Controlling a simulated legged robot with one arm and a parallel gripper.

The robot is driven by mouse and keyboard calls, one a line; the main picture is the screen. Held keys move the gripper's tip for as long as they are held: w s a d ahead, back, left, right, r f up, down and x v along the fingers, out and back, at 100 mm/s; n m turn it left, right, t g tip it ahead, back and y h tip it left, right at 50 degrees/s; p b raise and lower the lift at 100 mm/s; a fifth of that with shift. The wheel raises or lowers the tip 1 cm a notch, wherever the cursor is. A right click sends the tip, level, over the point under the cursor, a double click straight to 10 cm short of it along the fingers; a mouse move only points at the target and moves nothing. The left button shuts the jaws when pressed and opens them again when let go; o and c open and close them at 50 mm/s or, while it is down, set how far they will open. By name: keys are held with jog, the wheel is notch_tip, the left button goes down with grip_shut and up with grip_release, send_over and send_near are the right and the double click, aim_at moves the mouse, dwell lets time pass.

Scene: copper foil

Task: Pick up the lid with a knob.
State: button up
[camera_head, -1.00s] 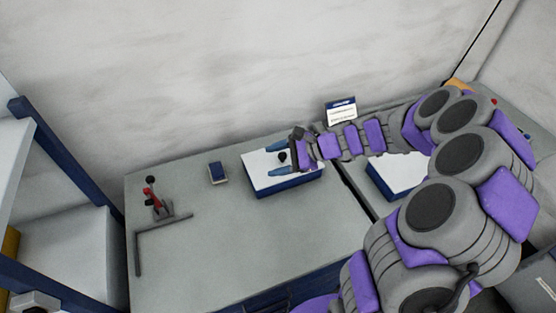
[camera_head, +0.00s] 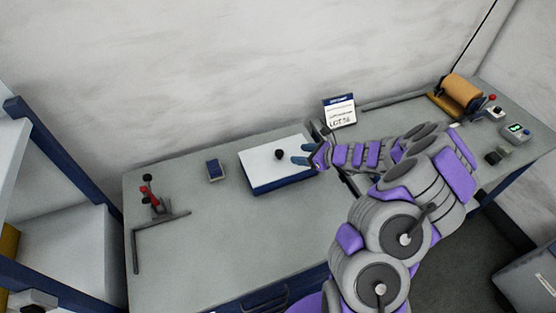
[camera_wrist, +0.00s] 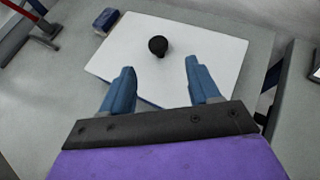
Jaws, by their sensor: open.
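The lid is a white flat panel (camera_head: 262,156) with a black round knob (camera_head: 279,154), on top of a blue box (camera_head: 280,183) on the grey workbench. My gripper (camera_head: 300,161) is at the right side of the lid, with its blue fingers pointing left toward the knob. In the wrist view, the lid (camera_wrist: 205,50) lies ahead and the knob (camera_wrist: 158,46) stands beyond the open, empty fingertips (camera_wrist: 160,72), roughly midway between them. The fingers do not touch the knob.
A small blue box (camera_head: 215,170) sits left of the lid. A red-handled clamp (camera_head: 150,197) and a dark angle bar (camera_head: 137,245) are at the bench's left. A sign (camera_head: 340,112) stands behind. A copper-coloured roll (camera_head: 461,92) is far right. The front bench is clear.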

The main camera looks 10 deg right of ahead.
aim_at(281, 152)
jog(key=x, duration=0.3)
jog(key=shift+w+d+f+b, duration=0.1)
jog(key=shift+w+f+b, duration=0.2)
jog(key=shift+w+f, duration=0.1)
jog(key=x, duration=0.4)
jog(key=a+b+x, duration=0.1)
jog(key=shift+a+r, duration=0.1)
jog(key=shift+a, duration=0.25)
jog(key=shift+w+f, duration=0.3)
jog(key=shift+w, duration=0.15)
jog(key=shift+a, duration=0.5)
jog(key=c, duration=0.4)
jog(key=shift+d, duration=0.3)
grip_shut()
